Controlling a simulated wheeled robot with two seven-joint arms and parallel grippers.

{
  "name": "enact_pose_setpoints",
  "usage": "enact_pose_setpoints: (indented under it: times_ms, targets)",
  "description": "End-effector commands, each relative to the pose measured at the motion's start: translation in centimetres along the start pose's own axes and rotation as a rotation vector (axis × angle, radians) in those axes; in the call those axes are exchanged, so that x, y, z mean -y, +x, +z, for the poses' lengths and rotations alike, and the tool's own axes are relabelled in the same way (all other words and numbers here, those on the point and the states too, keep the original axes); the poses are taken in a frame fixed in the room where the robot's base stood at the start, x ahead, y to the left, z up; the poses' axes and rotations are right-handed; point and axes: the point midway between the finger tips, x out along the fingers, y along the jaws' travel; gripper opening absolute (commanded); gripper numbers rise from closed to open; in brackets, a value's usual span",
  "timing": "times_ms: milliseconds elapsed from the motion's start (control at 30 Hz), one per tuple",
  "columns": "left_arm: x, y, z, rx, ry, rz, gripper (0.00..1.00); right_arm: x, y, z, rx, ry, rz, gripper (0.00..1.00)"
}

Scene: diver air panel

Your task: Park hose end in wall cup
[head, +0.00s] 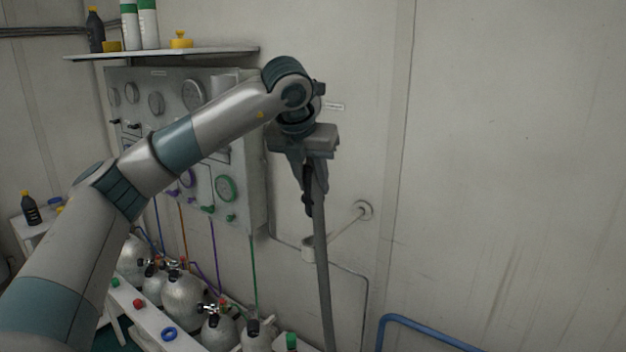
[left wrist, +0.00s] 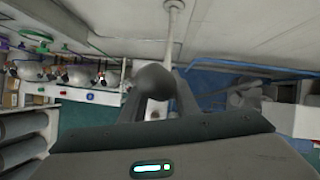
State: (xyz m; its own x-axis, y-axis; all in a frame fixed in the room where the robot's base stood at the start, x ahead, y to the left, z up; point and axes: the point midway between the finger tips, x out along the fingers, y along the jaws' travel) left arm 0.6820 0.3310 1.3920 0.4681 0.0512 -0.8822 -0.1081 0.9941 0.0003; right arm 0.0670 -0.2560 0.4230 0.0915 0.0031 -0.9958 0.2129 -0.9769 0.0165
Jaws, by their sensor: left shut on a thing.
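My left gripper (head: 312,185) points down in front of the wall, shut on the dark end of a grey hose. The hose (head: 322,275) hangs from it to the bottom of the head view. The pale wall cup (head: 308,249) sits on a thin rod from a round wall mount (head: 362,210), below the gripper. The hose passes in front of the cup's right side; I cannot tell whether they touch. In the left wrist view the dark rounded hose end (left wrist: 153,83) lies between the fingers, with the cup's rod (left wrist: 170,35) behind it. My right gripper is not in view.
A gauge panel (head: 252,175) is on the wall behind my left arm, under a shelf (head: 215,52) with bottles. Several silver cylinders (head: 183,298) stand below by a white bench (head: 150,320). A blue rail (head: 430,330) is at lower right. The right wall is bare.

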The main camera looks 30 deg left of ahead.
Motion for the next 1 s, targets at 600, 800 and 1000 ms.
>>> enact_pose_setpoints:
  times_ms: [600,800,1000]
  targets:
    - [0.0,3.2,-1.7,0.000,0.001,0.000,0.00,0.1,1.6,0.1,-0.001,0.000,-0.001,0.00]
    - [0.0,4.4,-2.3,0.000,0.001,-0.001,0.00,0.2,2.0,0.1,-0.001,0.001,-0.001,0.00]
    - [0.0,4.8,-2.6,0.001,0.001,-0.001,0.00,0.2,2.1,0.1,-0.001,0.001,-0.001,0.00]
